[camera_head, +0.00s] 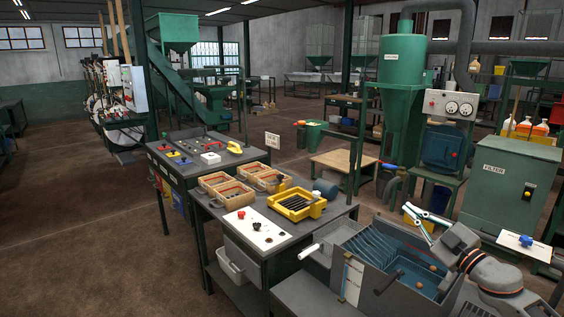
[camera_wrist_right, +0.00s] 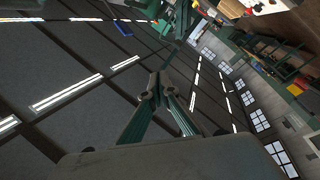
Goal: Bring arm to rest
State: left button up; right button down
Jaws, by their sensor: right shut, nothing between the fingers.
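My right arm comes in from the lower right in the head view, its grey links bent over the grey bin. My right gripper (camera_head: 411,206) points up and to the left above the back right of that bin, apart from it. In the right wrist view its two teal fingers meet at dark tips (camera_wrist_right: 160,88), shut with nothing between them. The wrist camera looks up at the ceiling lights and a tilted wall with windows. My left arm and gripper do not show in either view.
Below the right gripper is a grey bin (camera_head: 350,279) with blue slats inside. Left of it, a workbench (camera_head: 222,224) holds wooden boxes and a yellow tray (camera_head: 297,204). A green filter cabinet (camera_head: 506,192) stands at the right. Open floor (camera_head: 80,245) lies at the left.

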jog(key=s+f+m+g+h, duration=0.3)
jog(key=s+f+m+h, duration=0.5)
jog(key=s+f+h, duration=0.7)
jog(key=s+f+n+g+y, duration=0.1)
jog(key=s+f+g, duration=0.4)
jog(key=s, duration=0.7)
jog(key=s+f+n+g+y, duration=0.1)
jog(key=s+f+g, duration=0.2)
jog(key=s+f, duration=0.7)
jog(key=s+a+f+m+t+y, duration=0.1)
jog(key=a+f+m+t+y, duration=0.2)
jog(key=a+f+y, duration=0.4)
jog(key=a+f, duration=0.4)
jog(key=a, duration=0.3)
jog(key=shift+a+t, duration=0.3)
jog(key=shift+t, duration=0.1)
